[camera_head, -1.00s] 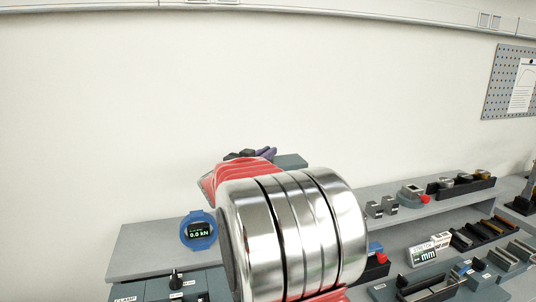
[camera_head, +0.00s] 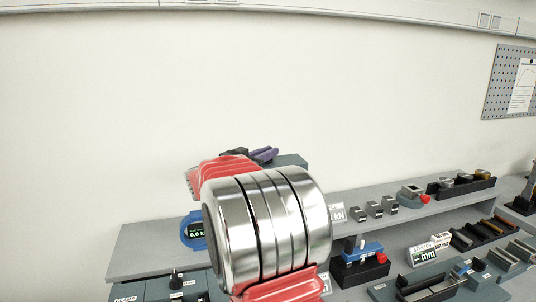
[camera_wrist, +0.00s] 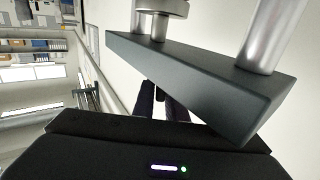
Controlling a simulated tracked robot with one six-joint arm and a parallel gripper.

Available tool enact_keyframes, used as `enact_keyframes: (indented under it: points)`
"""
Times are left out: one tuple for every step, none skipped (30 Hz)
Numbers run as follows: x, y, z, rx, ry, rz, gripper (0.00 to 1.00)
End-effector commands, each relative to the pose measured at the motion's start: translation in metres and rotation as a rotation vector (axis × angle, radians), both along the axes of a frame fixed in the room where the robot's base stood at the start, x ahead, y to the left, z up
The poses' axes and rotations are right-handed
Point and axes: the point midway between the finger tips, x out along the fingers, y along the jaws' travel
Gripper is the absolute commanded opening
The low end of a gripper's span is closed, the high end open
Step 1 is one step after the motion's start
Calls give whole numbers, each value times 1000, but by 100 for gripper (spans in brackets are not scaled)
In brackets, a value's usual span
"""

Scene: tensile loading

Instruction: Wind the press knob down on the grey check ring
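My gripper (camera_head: 264,154) shows as small dark purple fingers beyond my silver and red arm, which fills the middle of the head view. In the wrist view the dark fingers (camera_wrist: 162,103) point at a dark grey block (camera_wrist: 200,85) with silver columns, close in front of them. I cannot tell whether they touch it or how far apart they are. A dark grey-green block (camera_head: 291,161) shows just behind the gripper in the head view. I cannot make out the press knob or the grey check ring. My arm hides much of the bench there.
A blue round gauge (camera_head: 194,231) is partly hidden left of my arm. A blue-topped fixture (camera_head: 362,252), several small grey blocks (camera_head: 374,209) and a dark rack (camera_head: 462,187) stand to the right. A white mm display (camera_head: 424,254) is at the lower right. The space above the bench is clear.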

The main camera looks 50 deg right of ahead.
Motion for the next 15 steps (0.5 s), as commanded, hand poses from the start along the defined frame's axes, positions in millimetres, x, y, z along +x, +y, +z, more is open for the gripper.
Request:
enact_keyframes:
  points:
    - [0,0,0,0,0,0,16]
    - [0,0,0,0,0,0,18]
    - [0,0,0,0,0,0,21]
    - [0,0,0,0,0,0,23]
    - [0,0,0,0,-1,0,25]
    - [0,0,0,0,0,0,28]
    - [0,0,0,0,-1,0,28]
    - [0,0,0,0,-1,0,28]
    - [0,0,0,0,-1,1,28]
    - [0,0,0,0,-1,1,28]
    - [0,0,0,0,-1,1,28]
    - [0,0,0,0,-1,1,28]
    - [0,0,0,0,-1,1,28]
    - [0,0,0,0,-1,1,28]
    - [0,1,0,0,-1,1,28]
